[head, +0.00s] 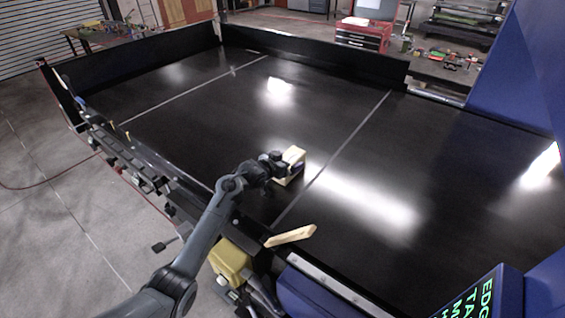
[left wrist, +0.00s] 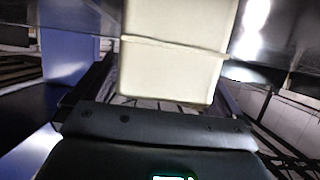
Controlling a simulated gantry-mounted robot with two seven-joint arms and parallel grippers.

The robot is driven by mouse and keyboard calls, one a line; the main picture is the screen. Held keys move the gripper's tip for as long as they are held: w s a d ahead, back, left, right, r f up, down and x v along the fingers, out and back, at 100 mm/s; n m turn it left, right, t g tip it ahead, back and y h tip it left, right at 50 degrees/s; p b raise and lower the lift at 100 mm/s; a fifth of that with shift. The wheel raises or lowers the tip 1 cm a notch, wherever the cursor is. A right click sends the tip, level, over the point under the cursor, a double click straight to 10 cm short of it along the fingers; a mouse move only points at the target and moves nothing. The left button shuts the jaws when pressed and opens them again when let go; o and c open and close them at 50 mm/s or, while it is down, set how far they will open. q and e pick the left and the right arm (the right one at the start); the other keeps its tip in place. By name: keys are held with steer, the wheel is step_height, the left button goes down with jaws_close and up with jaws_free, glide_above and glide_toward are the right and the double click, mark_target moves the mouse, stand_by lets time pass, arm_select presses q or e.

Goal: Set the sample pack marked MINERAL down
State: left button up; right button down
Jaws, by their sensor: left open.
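A cream sample pack (head: 293,156) sits on the black conveyor belt near its front side, at the tip of my left arm. My left gripper (head: 282,163) is open at this pack, and its dark body covers part of it. In the left wrist view the pale pack (left wrist: 175,55) fills the space in front of the gripper, with a raised band across it. I cannot tell whether the fingers touch it. No MINERAL marking is readable in either view. My right gripper is not in view.
A pale elongated block (head: 290,236) lies at the belt's front edge, right of my arm. Black side walls (head: 150,69) border the belt. A blue machine housing (head: 520,80) stands at the right, and a screen with green text (head: 478,302) is at bottom right. The belt's middle is clear.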

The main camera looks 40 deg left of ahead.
arm_select(q)
steer(key=shift+s+r, duration=0.1)
steer(key=shift+r, duration=0.05)
steer(key=v, duration=1.1)
steer(key=shift+s+r+b, duration=0.15)
steer(key=shift+s+b, duration=0.2)
steer(key=shift+s, duration=0.05)
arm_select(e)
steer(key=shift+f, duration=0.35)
